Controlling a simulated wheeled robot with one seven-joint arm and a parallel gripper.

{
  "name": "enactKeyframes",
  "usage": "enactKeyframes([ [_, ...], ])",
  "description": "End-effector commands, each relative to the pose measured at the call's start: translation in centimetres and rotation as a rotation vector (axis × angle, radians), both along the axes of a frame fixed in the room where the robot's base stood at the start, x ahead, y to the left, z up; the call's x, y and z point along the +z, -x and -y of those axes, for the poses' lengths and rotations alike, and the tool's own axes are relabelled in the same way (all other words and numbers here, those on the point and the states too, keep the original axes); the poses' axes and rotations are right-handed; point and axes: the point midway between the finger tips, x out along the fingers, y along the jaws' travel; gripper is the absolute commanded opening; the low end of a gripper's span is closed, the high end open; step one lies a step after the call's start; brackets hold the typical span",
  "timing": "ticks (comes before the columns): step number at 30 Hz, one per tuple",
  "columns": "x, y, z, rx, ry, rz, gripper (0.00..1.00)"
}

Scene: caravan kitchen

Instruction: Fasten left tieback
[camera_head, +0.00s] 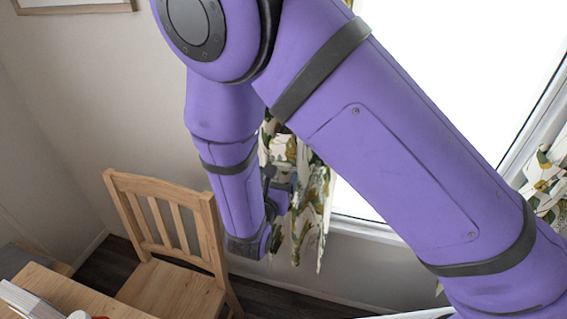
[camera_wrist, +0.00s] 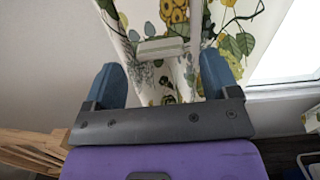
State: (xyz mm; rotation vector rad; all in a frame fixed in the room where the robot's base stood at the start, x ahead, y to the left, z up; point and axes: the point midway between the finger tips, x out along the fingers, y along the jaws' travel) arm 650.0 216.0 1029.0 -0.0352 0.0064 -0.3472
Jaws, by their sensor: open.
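The left curtain (camera_head: 312,190), white with green and yellow leaf print, hangs at the left of the window, partly hidden by my arm. It fills the upper middle of the wrist view (camera_wrist: 240,45). A pale grey-green bar (camera_wrist: 160,47), perhaps part of the tieback, lies across the curtain, with a narrow white strip (camera_wrist: 196,30) running upward at its right. I cannot tell whether they are joined or fastened. My gripper (camera_wrist: 162,75) is open, its two blue-grey fingers apart and pointing at the curtain below the bar. In the head view, my gripper (camera_head: 278,190) is beside the curtain's left part.
A wooden chair (camera_head: 170,255) stands left of my gripper, by a wooden table (camera_head: 75,295) at the lower left. The bright window (camera_head: 455,60) is at the right, with another patterned curtain (camera_head: 545,180) at its right edge.

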Motion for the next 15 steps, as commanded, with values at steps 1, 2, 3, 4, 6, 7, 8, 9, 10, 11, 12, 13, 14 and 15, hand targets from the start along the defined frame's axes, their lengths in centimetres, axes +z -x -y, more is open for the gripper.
enactKeyframes([
  [1,0.0,-0.9,0.4,-0.004,0.001,0.002,0.81],
  [2,0.0,-1.4,0.6,-0.004,0.0,0.002,0.81],
  [3,0.0,-2.1,0.8,-0.004,-0.001,0.001,0.81],
  [4,0.0,-2.5,1.0,-0.004,-0.001,0.001,0.81],
  [6,0.0,-3.4,1.3,-0.002,0.0,0.001,0.81],
  [7,0.0,-3.8,1.4,-0.003,-0.001,0.001,0.81],
  [8,0.1,-4.1,1.6,-0.004,-0.001,0.001,0.81],
  [9,0.1,-4.5,1.7,-0.003,-0.001,0.001,0.81],
  [10,0.0,-4.8,1.7,-0.002,-0.001,0.001,0.81],
  [11,0.0,-5.0,1.8,-0.002,-0.001,0.0,0.81],
  [12,0.0,-5.2,1.9,-0.001,-0.001,0.0,0.81],
  [13,0.0,-5.3,1.9,-0.001,-0.001,0.0,0.81],
  [14,0.0,-5.4,2.0,-0.001,-0.001,0.0,0.81],
  [15,0.0,-5.5,2.0,-0.001,-0.001,0.0,0.81],
])
